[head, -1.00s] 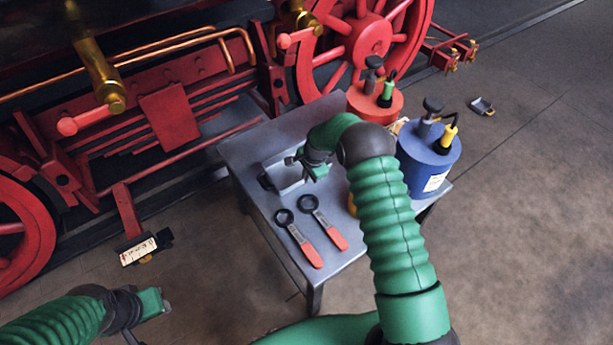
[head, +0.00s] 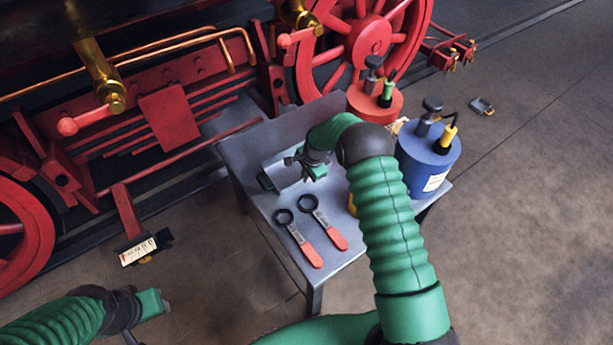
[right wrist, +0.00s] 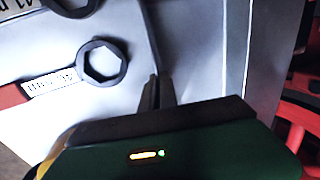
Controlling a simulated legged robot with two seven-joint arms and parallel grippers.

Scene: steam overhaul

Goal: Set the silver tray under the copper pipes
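The silver tray (head: 286,176) is a shallow grey tray with a dark handle at its left end. It is on or just above the grey table, partly hidden by my right gripper (head: 305,163). In the right wrist view my right gripper's fingers (right wrist: 158,92) are close together, with the tray's thin dark rim between them. The copper pipes (head: 160,49) run along the red engine at upper left. My left gripper (head: 150,303) is at the lower left over the floor, far from the tray; its fingers are too small to read.
Two red-handled ring wrenches (head: 311,240) lie on the table (head: 245,155) near the tray. A red canister (head: 375,104) and a blue canister (head: 428,165) stand at its right. A small labelled block (head: 139,252) is beside the engine. A small grey object (head: 481,105) lies on the floor.

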